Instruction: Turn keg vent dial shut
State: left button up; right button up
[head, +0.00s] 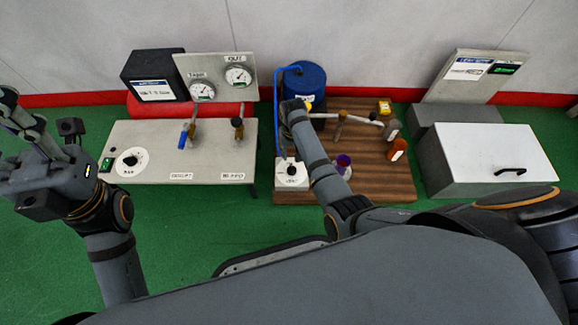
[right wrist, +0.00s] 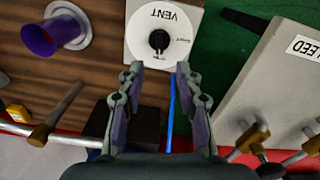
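The keg vent dial (head: 291,171) is a white disc with a black knob on a small pale plate at the front left of the wooden board. In the right wrist view the dial (right wrist: 176,30) is marked VENT, and its black knob (right wrist: 159,40) lies ahead between the fingertips. My right gripper (right wrist: 158,70) is open and empty, pointing at the dial with a finger on either side of the knob's line; contact is not visible. In the head view its fingers are mostly hidden by my arm. My left gripper (head: 38,112) is open and empty at the far left.
A blue keg (head: 307,76) stands behind, with a blue hose (head: 277,95). A purple cup (head: 343,162) is right of the dial. The grey gauge bench (head: 210,150) is left; a white lidded box (head: 490,150) is right.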

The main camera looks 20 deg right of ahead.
aim_at(292, 169)
notch_tip(292, 169, down, 10)
jog(key=b, duration=0.7)
jog(key=shift+s+f, duration=0.1)
jog(key=shift+f, duration=0.1)
grip_shut()
